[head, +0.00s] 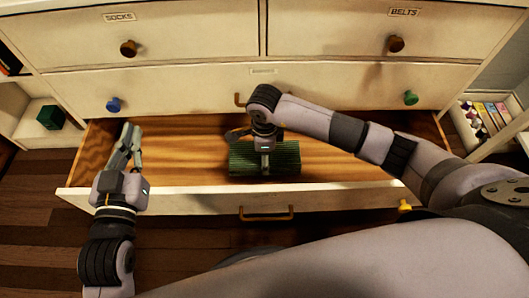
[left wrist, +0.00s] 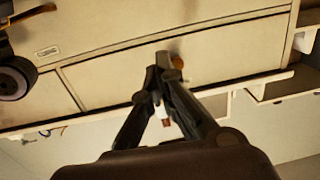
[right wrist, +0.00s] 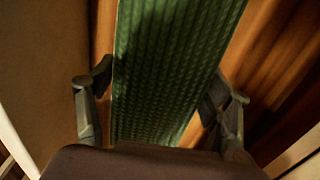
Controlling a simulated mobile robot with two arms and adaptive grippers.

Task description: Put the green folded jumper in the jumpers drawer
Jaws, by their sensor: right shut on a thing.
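The green folded jumper (head: 285,158) is ribbed and lies across the middle of an open wooden drawer (head: 190,148). I cannot tell whether it touches the drawer floor. My right gripper (head: 265,160) is shut on it from above, and the right wrist view shows the jumper (right wrist: 170,65) between the two fingers (right wrist: 162,88). My left gripper (head: 131,137) is empty over the left end of the open drawer. In the left wrist view its fingertips (left wrist: 162,70) come together. The open drawer's label is out of sight.
Above are shut drawers labelled SOCKS (head: 185,30) and BELTS (head: 340,28), and a wide shut drawer (head: 190,85) with an unreadable label. Shelves stand at both sides, with a dark green box (head: 51,117) at left. The drawer floor beside the jumper is clear.

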